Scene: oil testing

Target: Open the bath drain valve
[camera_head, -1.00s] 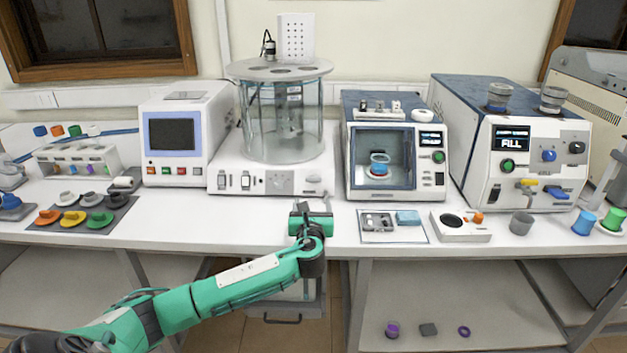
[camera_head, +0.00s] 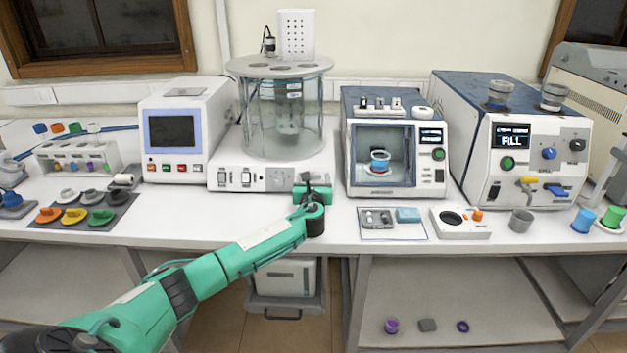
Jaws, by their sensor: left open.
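The bath is a clear glass cylinder (camera_head: 284,125) on a white base (camera_head: 222,187), under a round grey lid. The base front carries small switches (camera_head: 234,179) at its left and a grey panel (camera_head: 279,179) further right. My left gripper (camera_head: 308,179) is open at the right end of the base front, and its green body covers part of that corner. A drain valve cannot be made out there; whether the fingers touch anything is unclear. My right gripper is not in view.
A white unit with a dark screen (camera_head: 172,131) stands left of the bath. A blue-topped chamber (camera_head: 383,180) stands close to the right of my gripper. A tray with small parts (camera_head: 392,234) lies before it. The bench front between is clear.

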